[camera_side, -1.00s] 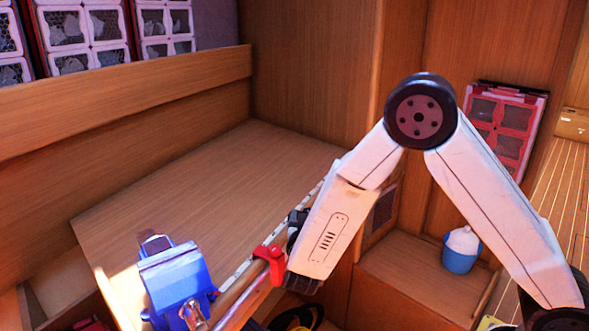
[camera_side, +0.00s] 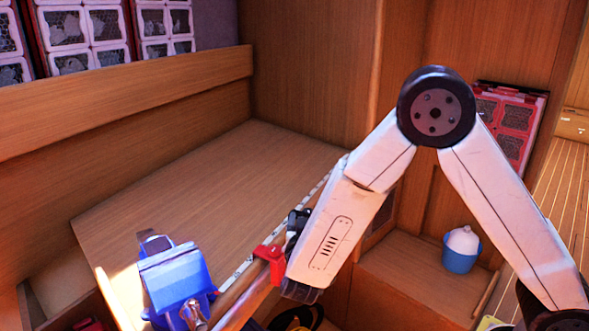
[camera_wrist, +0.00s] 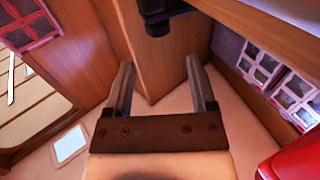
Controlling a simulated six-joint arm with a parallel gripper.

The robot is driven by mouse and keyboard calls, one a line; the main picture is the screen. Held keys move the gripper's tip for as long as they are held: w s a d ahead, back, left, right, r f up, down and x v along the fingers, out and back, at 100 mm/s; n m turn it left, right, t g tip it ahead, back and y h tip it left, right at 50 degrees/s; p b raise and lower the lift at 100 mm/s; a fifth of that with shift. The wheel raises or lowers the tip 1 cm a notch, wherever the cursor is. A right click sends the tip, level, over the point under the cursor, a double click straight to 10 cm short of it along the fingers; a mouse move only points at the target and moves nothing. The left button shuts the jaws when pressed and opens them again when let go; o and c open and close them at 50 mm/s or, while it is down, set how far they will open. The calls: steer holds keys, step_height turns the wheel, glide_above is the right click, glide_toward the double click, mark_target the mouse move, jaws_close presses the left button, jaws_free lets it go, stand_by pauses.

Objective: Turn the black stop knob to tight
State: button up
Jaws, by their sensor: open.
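My gripper (camera_wrist: 160,62) shows in the wrist view with its two dark fingers spread and nothing between them. A black stepped piece (camera_wrist: 160,12) shows at the top of that view, beyond the fingertips; I cannot tell whether it is the stop knob. In the side view a black part (camera_side: 298,222) shows beside my lower arm link, close to a red fitting (camera_side: 268,260) on the wooden front edge; what it belongs to is unclear. My gripper is mostly hidden behind my arm there. No turn marking is readable.
A blue vise (camera_side: 175,282) stands at the front left of the wooden bench (camera_side: 215,190). The bench top behind it is clear. A blue bucket (camera_side: 460,260) sits on a lower ledge at right. Wooden walls enclose the back.

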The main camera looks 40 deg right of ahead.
step_height(320, 180, up, 10)
steer(key=w+d+r+n+t+y, duration=0.2)
steer(key=w+r+n+t+y, duration=0.5)
steer(key=y, duration=0.5)
steer(key=w+d+r+n+t+y, duration=0.1)
steer(key=w+r+n+t+y, duration=0.35)
steer(key=n+y, duration=0.65)
steer(key=s+d+f+n+g+y, duration=0.6)
steer(key=s+d+f+g+y, duration=0.45)
steer(key=g, duration=0.65)
step_height(320, 180, down, 12)
steer(key=a+h, duration=0.1)
steer(key=h, duration=0.1)
steer(key=shift+w+a+f+h, duration=0.15)
steer(key=shift+a+f+h, duration=0.05)
steer(key=shift+a+h, duration=0.15)
